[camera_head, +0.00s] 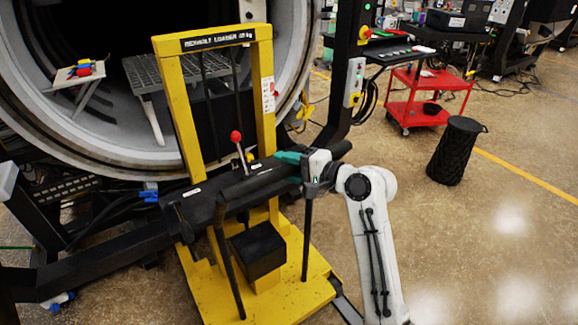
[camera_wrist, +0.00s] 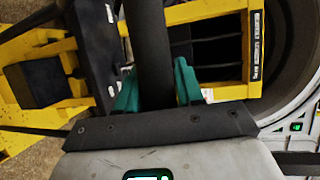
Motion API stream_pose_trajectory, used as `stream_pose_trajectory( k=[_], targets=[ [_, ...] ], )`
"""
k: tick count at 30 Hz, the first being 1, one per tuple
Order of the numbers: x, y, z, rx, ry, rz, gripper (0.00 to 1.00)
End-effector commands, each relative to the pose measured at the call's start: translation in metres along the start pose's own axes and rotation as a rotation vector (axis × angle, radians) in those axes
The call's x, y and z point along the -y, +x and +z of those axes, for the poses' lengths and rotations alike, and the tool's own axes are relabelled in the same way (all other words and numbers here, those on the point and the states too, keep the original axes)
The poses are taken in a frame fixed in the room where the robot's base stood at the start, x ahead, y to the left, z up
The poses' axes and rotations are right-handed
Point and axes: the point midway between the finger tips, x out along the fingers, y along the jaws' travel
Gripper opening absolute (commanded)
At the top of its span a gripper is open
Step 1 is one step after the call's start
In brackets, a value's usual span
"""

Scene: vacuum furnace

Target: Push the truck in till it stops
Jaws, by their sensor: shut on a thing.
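The truck is a yellow loader (camera_head: 180,108) marked "Loader" on its top bar, standing in front of the round furnace opening (camera_head: 290,75). A dark horizontal push bar (camera_head: 245,187) crosses its near side. My gripper (camera_head: 300,160), with teal fingers, is at the right part of this bar. In the wrist view my gripper (camera_wrist: 157,88) is shut on the dark bar (camera_wrist: 148,45), one teal finger on each side. The yellow frame (camera_wrist: 215,12) shows behind it. The truck's wheels and its contact with the furnace are hidden.
A grey grated rack (camera_head: 146,72) sits in the furnace mouth. A red-knobbed lever (camera_head: 237,137) rises from the truck. A black post with a control box (camera_head: 354,82) stands close right. A red cart (camera_head: 425,100) and black bin (camera_head: 457,150) stand farther right; floor there is clear.

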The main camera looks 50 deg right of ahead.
Motion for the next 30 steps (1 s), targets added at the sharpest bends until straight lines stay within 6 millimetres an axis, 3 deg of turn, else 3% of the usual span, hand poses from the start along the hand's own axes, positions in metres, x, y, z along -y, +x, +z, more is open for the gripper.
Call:
stream_pose_trajectory(
  k=[9, 15, 21, 30],
  targets=[
    [0.022, 0.071, -0.026, 0.002, -0.004, -0.013, 0.00],
    [0.028, 0.105, -0.041, 0.002, -0.003, -0.012, 0.00],
    [0.030, 0.122, -0.049, 0.002, -0.002, -0.008, 0.00],
    [0.032, 0.127, -0.051, 0.001, -0.003, -0.008, 0.00]
  ],
)
